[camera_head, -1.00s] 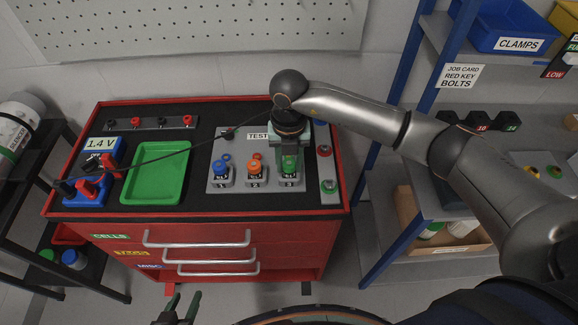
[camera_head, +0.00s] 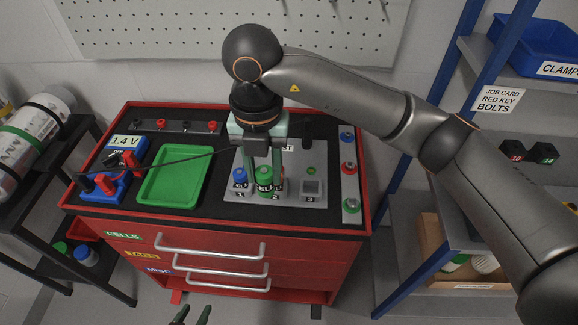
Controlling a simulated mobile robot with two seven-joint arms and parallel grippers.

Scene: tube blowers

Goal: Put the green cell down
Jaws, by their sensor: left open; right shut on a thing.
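My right gripper (camera_head: 264,166) is shut on the green cell (camera_head: 265,183) and holds it upright. The green cell appears raised above the test panel (camera_head: 240,209), in front of the position marked 2. It mostly hides the orange cell (camera_head: 281,184) there. The blue cell (camera_head: 240,180) stands in position 1. Position 3 (camera_head: 312,188) is empty. The green tray (camera_head: 175,176) to the left is empty. My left gripper (camera_head: 193,317) is open at the bottom edge, with only its fingertips showing, well below the bench top.
The blue 1.4 V meter (camera_head: 113,178) with red plugs stands at the left. A black lead (camera_head: 190,154) runs from it across the tray to the panel. A strip with blue, red and green knobs (camera_head: 349,169) lies at the right. Blue shelf posts (camera_head: 425,185) stand beyond.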

